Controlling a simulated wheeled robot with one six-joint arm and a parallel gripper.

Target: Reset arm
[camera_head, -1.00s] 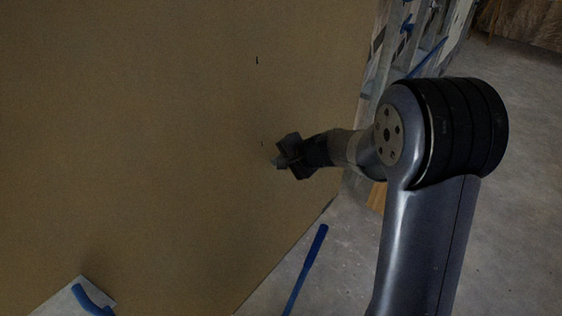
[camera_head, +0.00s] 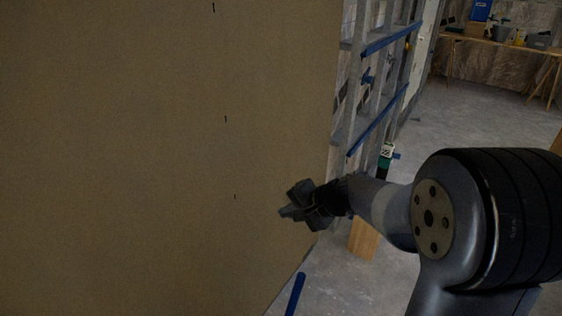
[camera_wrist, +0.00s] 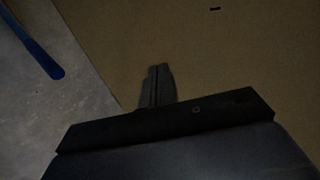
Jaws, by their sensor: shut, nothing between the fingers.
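My gripper (camera_head: 288,212) is in front of the large brown panel (camera_head: 150,150), near its lower right edge in the head view. Its fingers are together and hold nothing. In the wrist view, the shut fingers (camera_wrist: 158,84) point toward the panel (camera_wrist: 210,55), which fills the upper right. I cannot tell whether the fingertips touch the panel. My arm reaches in from the lower right of the head view. The panel has several small dark marks on its face.
A metal frame with blue strips (camera_head: 385,40) stands behind the panel's right edge. A wooden board (camera_head: 363,240) is below it. A blue bar (camera_head: 295,293) lies low beside the panel. A workbench (camera_head: 500,42) stands at the far right back. Open concrete floor lies between.

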